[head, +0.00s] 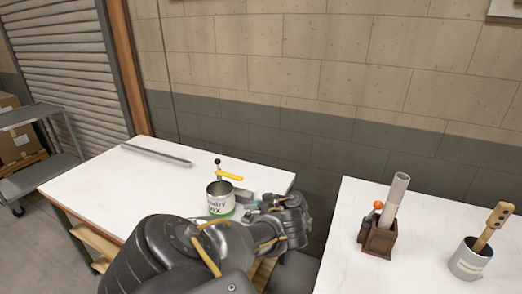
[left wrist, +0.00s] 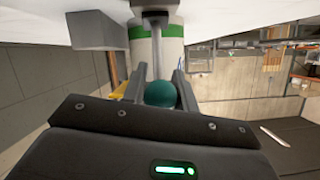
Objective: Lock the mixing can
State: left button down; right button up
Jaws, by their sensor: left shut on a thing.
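The mixing can (head: 220,205), a metal can with a white label and a green band, stands upright on the left white table. A lever with a black ball and a yellow bar (head: 229,176) rises behind it. My left gripper (head: 257,208) is just right of the can. In the left wrist view the gripper (left wrist: 160,92) is shut on a dark green ball knob (left wrist: 160,95) at the end of a grey rod. The can (left wrist: 158,48) shows beyond the rod. The knob is hidden in the head view. My right gripper is not in view.
A grey metal bar (head: 156,155) lies at the table's back left. On the right table stand a brown holder (head: 377,239) with a pale tube and a cup (head: 470,261) with a wooden tool. A gap separates the tables. A grey cart (head: 40,150) stands far left.

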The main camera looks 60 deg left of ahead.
pick_arm(q)
jog(key=shift+d+f, duration=0.15)
jog(key=c, duration=1.1)
grip_release()
jog(key=v, duration=1)
jog(key=shift+w+d+b, duration=0.2)
jog(key=shift+w+b, duration=0.15)
jog(key=shift+b, duration=0.05)
